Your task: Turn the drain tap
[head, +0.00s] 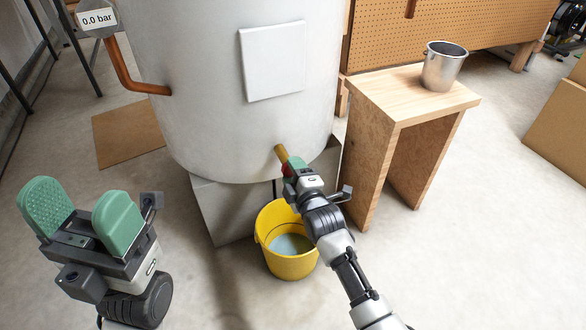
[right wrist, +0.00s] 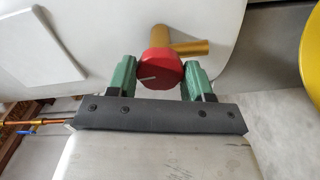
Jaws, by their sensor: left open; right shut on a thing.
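The drain tap has a brass spout (head: 281,153) that sticks out low on the front of the large white tank (head: 250,120). Its red knob (right wrist: 160,70) has a white line mark and sits between the green fingers of my right gripper (right wrist: 160,80), which is shut on it. In the head view my right gripper (head: 293,167) covers most of the knob. My left gripper (head: 82,212) is open and empty at the lower left, apart from the tank. A yellow bucket (head: 290,265) with bluish liquid in it stands on the floor below the tap.
The tank stands on a grey base (head: 222,212). A gauge reading 0.0 bar (head: 97,19) and a copper pipe (head: 130,75) are at its left. A wooden table (head: 400,95) with a metal cup (head: 443,68) stands at the right. Floor at the front is clear.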

